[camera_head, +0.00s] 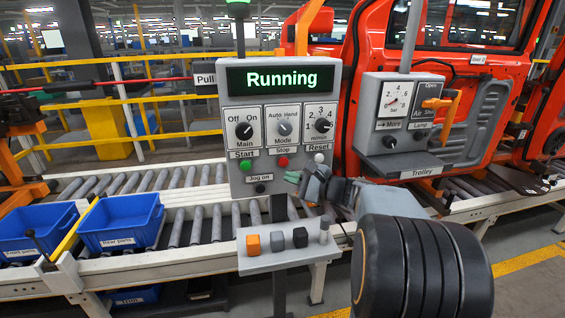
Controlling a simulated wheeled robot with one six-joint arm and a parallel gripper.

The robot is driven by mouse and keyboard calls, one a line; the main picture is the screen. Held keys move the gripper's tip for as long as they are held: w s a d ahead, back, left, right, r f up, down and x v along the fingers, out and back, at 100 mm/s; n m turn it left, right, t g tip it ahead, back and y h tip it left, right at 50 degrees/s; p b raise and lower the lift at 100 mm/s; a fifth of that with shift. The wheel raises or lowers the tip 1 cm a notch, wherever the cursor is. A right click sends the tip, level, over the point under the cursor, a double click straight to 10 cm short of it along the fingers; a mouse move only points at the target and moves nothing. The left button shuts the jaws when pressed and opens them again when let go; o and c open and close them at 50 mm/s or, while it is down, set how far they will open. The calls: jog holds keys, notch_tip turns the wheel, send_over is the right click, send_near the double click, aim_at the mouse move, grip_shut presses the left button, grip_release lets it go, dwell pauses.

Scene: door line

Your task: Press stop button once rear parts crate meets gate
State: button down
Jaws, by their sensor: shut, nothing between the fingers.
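The blue rear parts crate (130,220) sits on the roller conveyor, just right of the yellow gate bar (72,234). Its left side is very close to the bar; I cannot tell if they touch. The blue front parts crate (32,222) is on the bar's other side, at the left edge. The red stop button (283,162) is on the grey control panel (232,112), under the Stop label. The panel's display (280,79) reads Running. My gripper (293,178) is shut and empty, its teal fingertips just below and right of the stop button, apparently clear of it.
A green start button (245,166) and a white reset button (319,157) flank the stop button. A jog button (260,188) lies below. A small shelf (262,262) with several coloured knobs stands in front. An air gauge box (400,115) and an orange car door are at right.

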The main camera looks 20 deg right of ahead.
jog(key=shift+w+d+p, duration=0.1)
jog(key=shift+w+d, duration=0.1)
jog(key=shift+w, duration=0.75)
jog(key=shift+w+d+p, duration=0.1)
jog(key=shift+w+d, duration=0.05)
jog(key=shift+w, duration=0.75)
jog(key=shift+w+d+p, duration=0.1)
jog(key=shift+w+d, duration=0.1)
jog(key=shift+w, duration=1.1)
jog(key=shift+w+d, duration=0.2)
jog(key=shift+w, duration=0.4)
dwell(0.7)
jog(key=shift+s+b, duration=0.1)
jog(key=shift+b, duration=0.2)
jog(key=shift+s+a+b, duration=0.2)
jog(key=shift+s+b, duration=0.25)
jog(key=shift+s, duration=0.45)
jog(key=shift+s+a+b, duration=0.25)
jog(key=shift+s+b, duration=0.25)
jog(key=shift+s, duration=0.75)
jog(key=shift+s+a+b, duration=0.25)
jog(key=shift+s+b, duration=0.25)
jog(key=shift+s, duration=0.7)
